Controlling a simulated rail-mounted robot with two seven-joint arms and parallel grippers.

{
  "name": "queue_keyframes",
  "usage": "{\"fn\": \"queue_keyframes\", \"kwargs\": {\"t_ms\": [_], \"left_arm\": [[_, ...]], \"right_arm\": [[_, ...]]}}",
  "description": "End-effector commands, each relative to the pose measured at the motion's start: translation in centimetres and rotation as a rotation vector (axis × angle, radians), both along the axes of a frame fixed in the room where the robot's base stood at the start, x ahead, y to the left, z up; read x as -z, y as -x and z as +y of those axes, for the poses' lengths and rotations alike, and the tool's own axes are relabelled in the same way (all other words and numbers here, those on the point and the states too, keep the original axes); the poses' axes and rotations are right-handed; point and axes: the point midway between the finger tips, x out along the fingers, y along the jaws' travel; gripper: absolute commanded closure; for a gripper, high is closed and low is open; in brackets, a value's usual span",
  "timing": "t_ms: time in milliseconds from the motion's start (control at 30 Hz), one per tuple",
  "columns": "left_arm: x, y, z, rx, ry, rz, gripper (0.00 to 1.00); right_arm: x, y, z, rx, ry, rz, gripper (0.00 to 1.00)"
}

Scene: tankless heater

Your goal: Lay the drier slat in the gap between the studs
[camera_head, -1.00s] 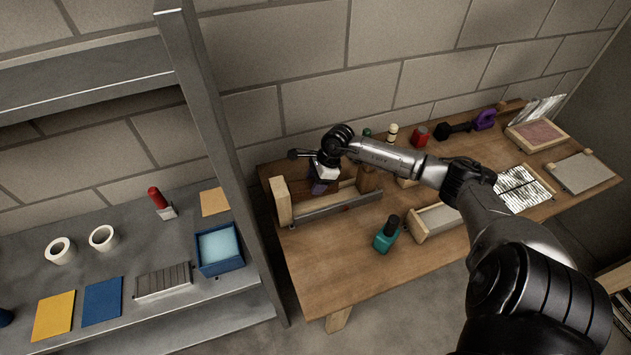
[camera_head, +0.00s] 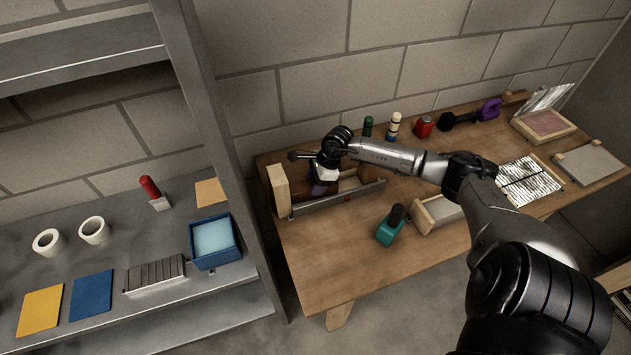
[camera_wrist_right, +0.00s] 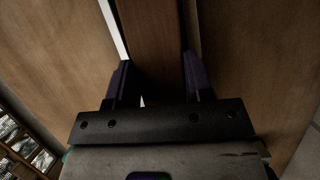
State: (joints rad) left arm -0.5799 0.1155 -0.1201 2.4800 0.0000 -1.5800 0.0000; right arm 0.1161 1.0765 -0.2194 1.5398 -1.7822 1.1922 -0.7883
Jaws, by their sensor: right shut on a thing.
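My right gripper (camera_head: 321,189), with purple fingers, is low over the left end of the wooden workbench, between a pale upright wood block (camera_head: 279,189) and a browner wood piece on the right. In the right wrist view the gripper (camera_wrist_right: 155,75) is shut on a brown wooden slat (camera_wrist_right: 153,35), which runs away from the camera between the fingers. I take this to be the drier slat. A long grey bar (camera_head: 338,199) lies along the front of the wood frame. The slat is mostly hidden in the head view, so I cannot tell whether it touches the studs. My left gripper is out of view.
Small bottles and a red can (camera_head: 424,126) stand behind my arm. A grey shelf post (camera_head: 218,130) rises left of the workbench.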

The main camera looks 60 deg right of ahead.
Motion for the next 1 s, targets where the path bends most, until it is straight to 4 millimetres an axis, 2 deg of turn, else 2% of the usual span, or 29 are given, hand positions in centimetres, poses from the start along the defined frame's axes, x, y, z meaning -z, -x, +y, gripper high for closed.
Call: {"fn": "queue_keyframes", "kwargs": {"t_ms": [1000], "left_arm": [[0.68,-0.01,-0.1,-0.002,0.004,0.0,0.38]], "right_arm": [[0.8,-0.02,-0.01,0.0,0.001,-0.001,0.86]]}}
